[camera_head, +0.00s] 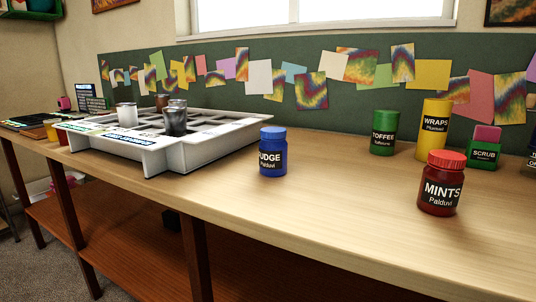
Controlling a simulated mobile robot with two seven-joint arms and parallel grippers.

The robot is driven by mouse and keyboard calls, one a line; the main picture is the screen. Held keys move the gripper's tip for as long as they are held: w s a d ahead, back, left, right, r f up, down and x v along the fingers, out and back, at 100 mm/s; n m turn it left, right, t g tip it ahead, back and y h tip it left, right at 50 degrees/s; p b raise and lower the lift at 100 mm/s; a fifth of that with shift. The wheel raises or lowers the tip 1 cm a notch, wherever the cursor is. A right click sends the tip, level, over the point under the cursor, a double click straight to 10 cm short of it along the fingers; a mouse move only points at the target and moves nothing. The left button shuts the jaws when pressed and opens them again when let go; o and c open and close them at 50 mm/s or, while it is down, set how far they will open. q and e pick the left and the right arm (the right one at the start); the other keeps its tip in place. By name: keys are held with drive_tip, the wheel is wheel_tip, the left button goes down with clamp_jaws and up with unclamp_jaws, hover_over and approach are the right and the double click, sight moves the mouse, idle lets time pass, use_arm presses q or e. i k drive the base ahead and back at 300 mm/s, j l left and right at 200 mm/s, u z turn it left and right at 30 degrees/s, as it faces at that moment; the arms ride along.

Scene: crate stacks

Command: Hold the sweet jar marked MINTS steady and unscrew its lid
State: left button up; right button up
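The sweet jar marked MINTS (440,189) stands upright on the wooden counter near its front edge, at the right. It is dark red with a black label. Its lighter red ribbed lid (447,159) sits on top of the jar. Neither of my grippers shows in the head view, and nothing touches the jar.
A blue FUDGE jar (273,155) stands left on the counter (330,195). Behind MINTS are a green TOFFEE jar (384,132), a yellow WRAPS canister (433,125) and a green SCRUB box (484,153). A white divided tray (190,155) holds several containers. Counter between FUDGE and MINTS is clear.

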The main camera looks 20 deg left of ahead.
sight(440, 189)
drive_tip(key=i+j+z, duration=0.1)
drive_tip(key=j, duration=0.2)
drive_tip(key=i+j+z, duration=0.1)
drive_tip(key=j, duration=0.25)
drive_tip(key=i+j+z, duration=0.1)
drive_tip(key=j, duration=0.25)
drive_tip(key=i+j+z, duration=0.1)
drive_tip(key=j, duration=0.25)
drive_tip(key=i+j, duration=0.2)
drive_tip(key=j, duration=0.2)
drive_tip(key=l+z, duration=0.05)
